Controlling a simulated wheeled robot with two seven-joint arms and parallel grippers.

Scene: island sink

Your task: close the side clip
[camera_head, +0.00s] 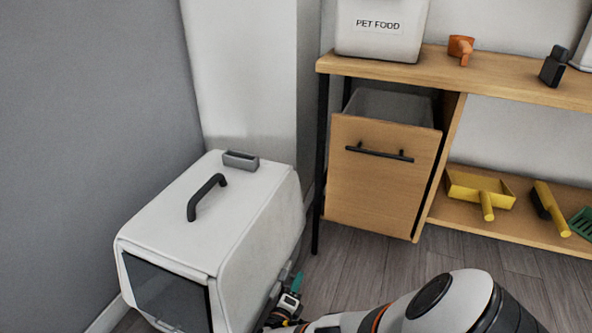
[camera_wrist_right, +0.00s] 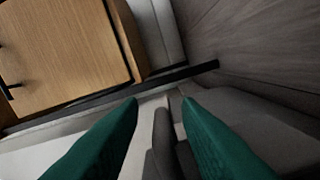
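A white pet carrier (camera_head: 262,232) with a black top handle (camera_head: 205,195) and a dark front door (camera_head: 165,295) stands on the floor at the lower left of the head view. My right gripper (camera_head: 294,283) is low beside the carrier's right side. In the right wrist view its two green fingers (camera_wrist_right: 160,103) are apart. A narrow dark grey piece (camera_wrist_right: 163,135) shows between them; it may be the side clip, but I cannot tell for sure, nor whether they touch it. In the head view I cannot make out the side clip. My left gripper is out of view.
A wooden shelf unit (camera_head: 490,82) with an open drawer (camera_head: 382,190) stands to the right of the carrier. A pet food bin (camera_head: 380,45) is on top.

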